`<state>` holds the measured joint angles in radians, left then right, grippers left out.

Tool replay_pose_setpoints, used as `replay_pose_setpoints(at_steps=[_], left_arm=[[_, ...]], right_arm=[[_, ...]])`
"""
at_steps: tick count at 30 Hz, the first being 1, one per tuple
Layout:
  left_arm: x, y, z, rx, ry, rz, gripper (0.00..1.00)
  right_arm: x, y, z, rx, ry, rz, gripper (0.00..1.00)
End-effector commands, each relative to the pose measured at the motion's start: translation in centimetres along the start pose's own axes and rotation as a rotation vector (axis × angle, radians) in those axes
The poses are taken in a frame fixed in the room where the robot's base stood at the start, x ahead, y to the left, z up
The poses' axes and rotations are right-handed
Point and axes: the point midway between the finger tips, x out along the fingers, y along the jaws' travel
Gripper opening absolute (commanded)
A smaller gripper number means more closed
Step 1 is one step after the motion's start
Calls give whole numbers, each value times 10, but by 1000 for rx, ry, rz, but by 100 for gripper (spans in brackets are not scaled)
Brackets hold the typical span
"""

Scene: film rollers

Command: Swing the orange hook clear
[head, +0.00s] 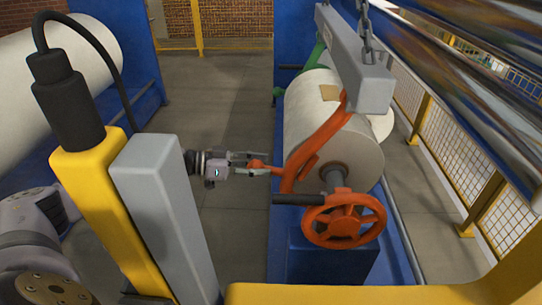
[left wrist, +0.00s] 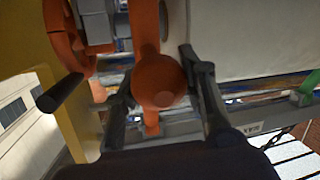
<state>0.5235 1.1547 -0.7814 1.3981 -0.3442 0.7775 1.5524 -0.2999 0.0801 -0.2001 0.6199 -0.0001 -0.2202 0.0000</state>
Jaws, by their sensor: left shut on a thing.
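The orange hook (head: 318,142) hangs from the end of a grey lifting beam (head: 355,65) and curves down in front of the white roll (head: 325,122), close to its near end face. A round orange knob sticks out to the left from its lower part; it fills the middle of the left wrist view (left wrist: 159,80). My left gripper (head: 256,163) comes in from the left and is shut on this knob, with one finger on each side of it in the left wrist view (left wrist: 162,92). My right gripper is not in view.
An orange handwheel (head: 344,218) with a dark handle stands just below the hook, near the roll's shaft (head: 334,180). A chain (head: 367,28) holds the beam. Grey and yellow upright boxes (head: 165,215) hide part of my left arm. Open floor (head: 215,95) lies left of the roll.

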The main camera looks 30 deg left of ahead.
Motion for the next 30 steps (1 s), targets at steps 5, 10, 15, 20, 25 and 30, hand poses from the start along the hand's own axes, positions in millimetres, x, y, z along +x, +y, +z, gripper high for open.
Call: replay_pose_setpoints(at_steps=[5, 10, 15, 20, 25, 30], left_arm=[[-28, -6, -41, 27, -80, -38, 0], [-44, -6, -54, 42, -154, -52, 0], [-55, -6, -62, 39, -161, -53, 0], [-62, -6, -69, 41, -161, -52, 0], [-66, -6, -73, 40, -160, -53, 0], [-67, -7, -75, 40, -159, -54, 0]], right_arm=[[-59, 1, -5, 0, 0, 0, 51], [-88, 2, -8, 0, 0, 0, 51], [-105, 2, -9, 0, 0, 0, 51], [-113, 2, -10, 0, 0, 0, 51], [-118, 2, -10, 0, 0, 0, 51], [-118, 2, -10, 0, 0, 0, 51]])
